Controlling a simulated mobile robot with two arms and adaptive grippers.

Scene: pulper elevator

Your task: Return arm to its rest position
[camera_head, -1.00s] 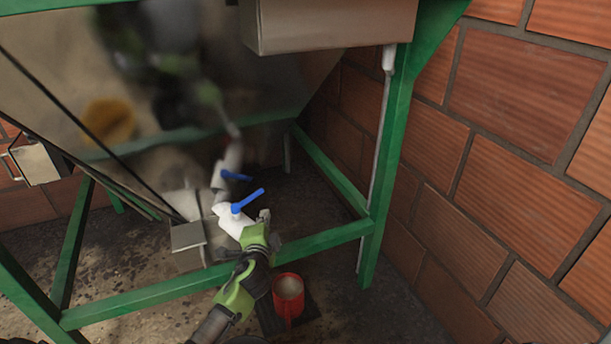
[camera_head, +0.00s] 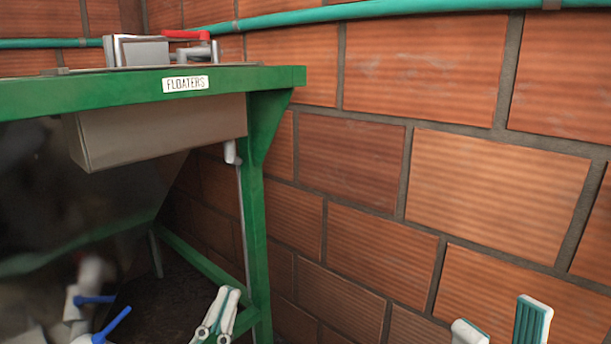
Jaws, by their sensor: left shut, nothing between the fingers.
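My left gripper (camera_head: 219,313) is at the bottom of the view, in front of the foot of the green post. Its two white fingers lie close together, with nothing held between them. My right gripper (camera_head: 500,326) stands at the bottom right, in front of the brick wall. Its white fingers with teal pads are well apart and empty. A valve with a blue handle (camera_head: 112,325) is at the lower left, to the left of my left gripper and apart from it. A second blue handle just above it looks like its reflection in the shiny metal tank.
A green frame (camera_head: 258,220) labelled "FLOATERS" (camera_head: 186,84) holds a metal box (camera_head: 165,132) under its top beam. A latch with a red handle (camera_head: 186,36) sits on top. The brick wall (camera_head: 490,180) and a teal pipe (camera_head: 400,12) close off the right side and back.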

